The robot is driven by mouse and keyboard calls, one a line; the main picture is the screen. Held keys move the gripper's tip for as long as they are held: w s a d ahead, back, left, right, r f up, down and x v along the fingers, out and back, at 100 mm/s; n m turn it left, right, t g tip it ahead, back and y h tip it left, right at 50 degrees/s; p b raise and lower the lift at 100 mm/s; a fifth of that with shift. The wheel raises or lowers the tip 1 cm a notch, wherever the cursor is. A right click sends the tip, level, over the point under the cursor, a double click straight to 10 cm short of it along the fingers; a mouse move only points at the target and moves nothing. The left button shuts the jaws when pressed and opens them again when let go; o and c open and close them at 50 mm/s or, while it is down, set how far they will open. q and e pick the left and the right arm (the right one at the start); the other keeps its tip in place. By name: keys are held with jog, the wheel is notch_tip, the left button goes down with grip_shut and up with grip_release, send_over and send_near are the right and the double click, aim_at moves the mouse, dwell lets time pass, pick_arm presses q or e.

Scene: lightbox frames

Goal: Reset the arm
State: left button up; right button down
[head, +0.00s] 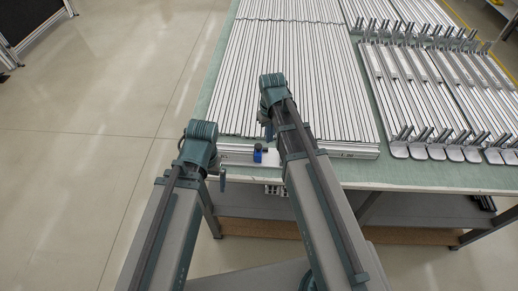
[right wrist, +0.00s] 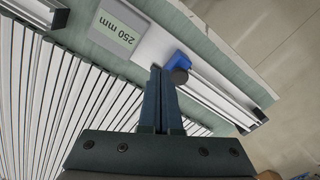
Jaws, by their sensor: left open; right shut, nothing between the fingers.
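My left arm comes in from the left in the head view, and its wrist is beside the table's near left corner. My left gripper (head: 222,179) hangs below that wrist, small and partly hidden, open at the table's front edge. My right arm reaches further forward over the table. My right gripper (right wrist: 161,72) shows in the right wrist view with its two dark fingers together and nothing between them. In the head view it is mostly hidden by its own arm. A small blue part with a dark round knob (right wrist: 178,66) is close to its fingertips; I cannot tell whether they touch.
Long silver profiles (head: 285,50) cover the green-topped table (head: 420,179). Metal frame pieces with upright tabs (head: 398,85) lie at the right. A label reading "250 mm" (right wrist: 116,28) is near the blue part. Open floor (head: 90,90) lies left of the table.

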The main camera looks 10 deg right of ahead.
jog(key=shift+r, duration=0.1)
pick_arm(q)
jog(key=shift+f+b, duration=0.3)
jog(key=shift+b, duration=0.15)
pick_arm(e)
jog(key=s+a+n+h, duration=0.1)
jog(key=s+a, duration=0.9)
jog(key=s, duration=0.4)
jog(key=shift+s+a+f, duration=0.15)
jog(key=shift+a+f, duration=0.05)
jog(key=shift+f, duration=0.1)
pick_arm(q)
jog(key=shift+d, duration=0.1)
pick_arm(e)
jog(key=shift+d, duration=0.1)
